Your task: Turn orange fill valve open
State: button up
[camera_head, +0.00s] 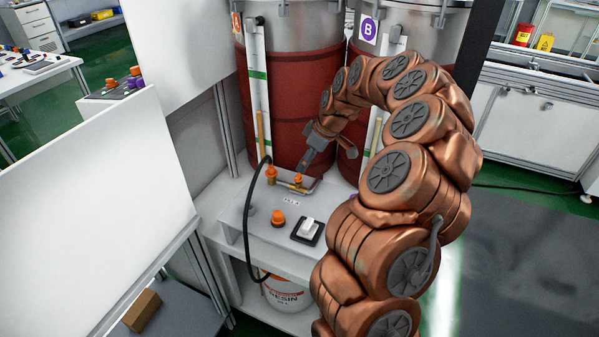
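An orange valve knob (298,179) sits on a small metal pipe fitting on the white bench. A second orange fitting (271,171) stands just left of it, where a black hose joins. I cannot tell for sure which is the fill valve. My gripper (306,165) points down and left, with its tip close above and right of the knob. Whether it touches the knob is unclear. The fingers are small and seen from the side, so their opening is not clear.
Dark red drums, one marked B (368,28), stand behind the bench. An orange button (278,218) and a white rocker switch (307,229) sit in front. A black hose (247,215) loops at left. A resin bucket (287,294) stands below. A white panel (95,215) fills the left.

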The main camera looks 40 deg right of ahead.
aim_at(299, 174)
jog(key=shift+p+x, duration=0.7)
jog(key=shift+x, duration=2.5)
jog(key=shift+s, duration=0.1)
jog(key=shift+c, duration=0.4)
jog(key=c, duration=1.1)
